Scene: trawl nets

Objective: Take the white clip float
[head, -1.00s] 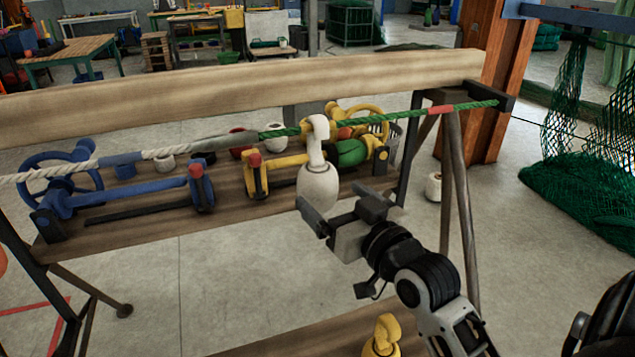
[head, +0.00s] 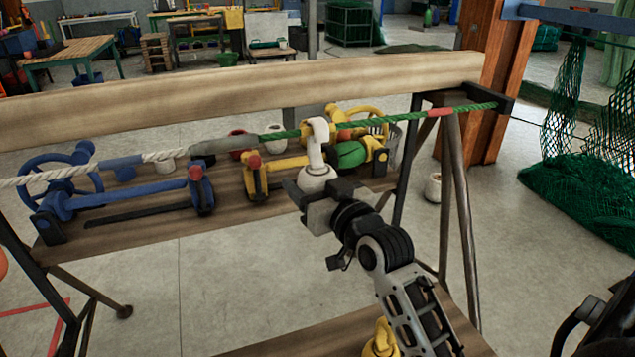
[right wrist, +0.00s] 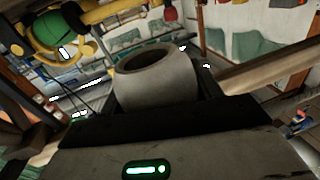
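The white clip float (head: 315,160) hangs by its hook from the green part of the rope (head: 372,120), in the middle of the head view. Its hook is over the rope and its round body hangs below. My right gripper (head: 330,188) is open, with its fingers on either side of the float's lower body. In the right wrist view the float (right wrist: 155,78) shows as a pale rounded body with a round opening, between the dark fingers. Whether the fingers touch it is hard to tell. My left gripper is not in view.
A wooden beam (head: 230,92) runs behind the rope. A shelf (head: 140,225) below bears blue (head: 130,198) and yellow (head: 285,165) gear. A yellow float (head: 381,340) stands on a lower plank in front. Green netting (head: 585,190) hangs at right.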

